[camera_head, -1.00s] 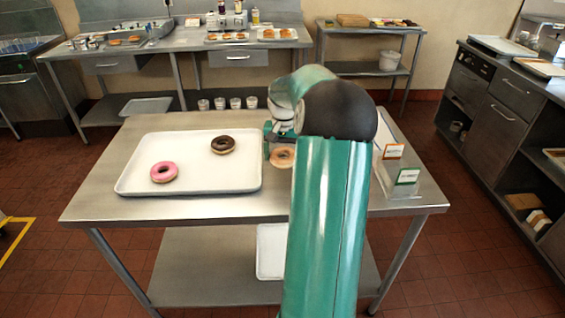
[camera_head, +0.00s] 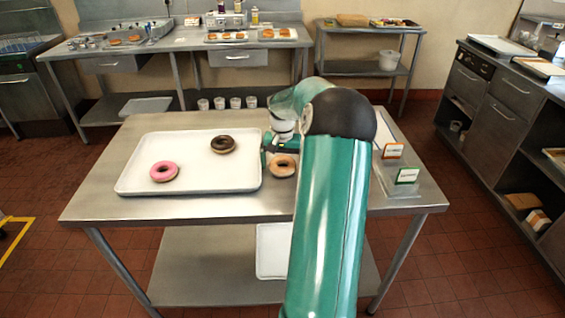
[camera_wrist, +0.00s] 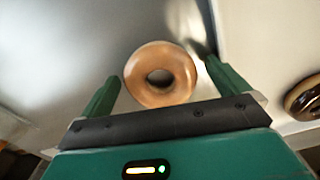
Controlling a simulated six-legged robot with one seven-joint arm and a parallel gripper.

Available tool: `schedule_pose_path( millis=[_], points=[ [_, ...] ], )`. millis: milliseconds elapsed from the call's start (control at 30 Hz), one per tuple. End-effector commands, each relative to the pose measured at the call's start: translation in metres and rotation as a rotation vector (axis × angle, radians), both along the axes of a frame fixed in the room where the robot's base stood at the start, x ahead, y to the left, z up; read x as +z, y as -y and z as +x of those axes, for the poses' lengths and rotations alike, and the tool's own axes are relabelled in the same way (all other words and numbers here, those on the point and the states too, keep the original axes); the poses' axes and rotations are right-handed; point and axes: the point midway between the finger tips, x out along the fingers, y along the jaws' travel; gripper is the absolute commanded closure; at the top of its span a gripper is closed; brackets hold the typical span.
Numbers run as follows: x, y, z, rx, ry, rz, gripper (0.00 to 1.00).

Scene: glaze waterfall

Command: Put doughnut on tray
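A tan glazed doughnut (camera_head: 283,165) lies on the steel table just right of the white tray (camera_head: 200,185). In the wrist view the glazed doughnut (camera_wrist: 160,75) lies ahead of and between my two green fingers, apart from both. My gripper (camera_wrist: 165,90) is open and empty; in the head view my gripper (camera_head: 278,147) is at the doughnut's far side, partly hidden by my arm. On the tray lie a pink doughnut (camera_head: 164,172) at the left and a chocolate doughnut (camera_head: 223,145) at the back; the chocolate doughnut (camera_wrist: 303,98) also shows at the wrist view's right edge.
Several small cups (camera_head: 219,103) show beyond the table's back edge. The tray's front and right areas are bare.

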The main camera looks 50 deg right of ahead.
Motion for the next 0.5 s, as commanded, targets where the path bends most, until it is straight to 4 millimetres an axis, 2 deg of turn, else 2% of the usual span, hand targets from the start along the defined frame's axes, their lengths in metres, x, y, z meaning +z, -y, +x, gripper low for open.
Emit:
schedule_pose_path(
  millis=[267, 367, 500],
  points=[
    [0.006, 0.001, 0.0, -0.001, 0.001, -0.002, 0.0],
    [0.019, 0.0, 0.0, -0.001, 0.001, -0.004, 0.0],
    [0.048, 0.001, 0.001, -0.001, 0.003, -0.004, 0.0]
  ],
)
